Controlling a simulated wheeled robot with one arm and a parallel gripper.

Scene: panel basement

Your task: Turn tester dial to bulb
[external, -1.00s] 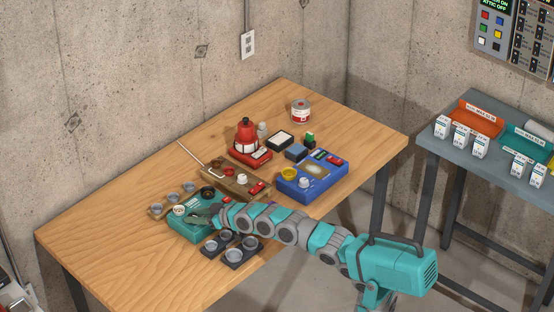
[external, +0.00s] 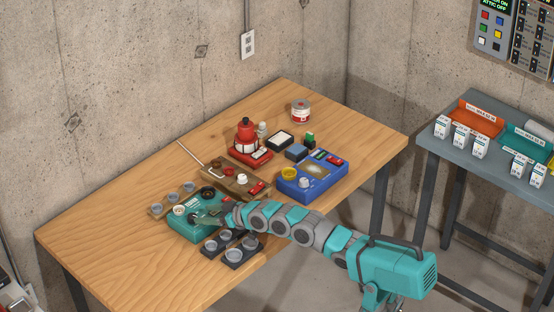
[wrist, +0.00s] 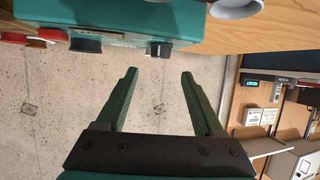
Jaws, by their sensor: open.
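A teal box (external: 184,232) with a white round part (external: 179,210) on top stands near the front edge of the wooden table; it looks like the tester. In the wrist view the teal box (wrist: 120,12) fills the upper left, with a small dark knob (wrist: 160,50) and a wider dark knob (wrist: 86,44) on its face. My gripper (external: 204,217) is over the box's right part in the external view. In the wrist view my gripper (wrist: 159,73) is open and empty, its fingertips apart, with the small knob just beyond the gap. Dial markings are not readable.
A dark tray with grey cups (external: 247,256) stands close to the teal box's front right. A blue box (external: 313,190), a brown board (external: 235,190) and a red device (external: 246,145) stand behind. The table's left part (external: 110,235) is clear.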

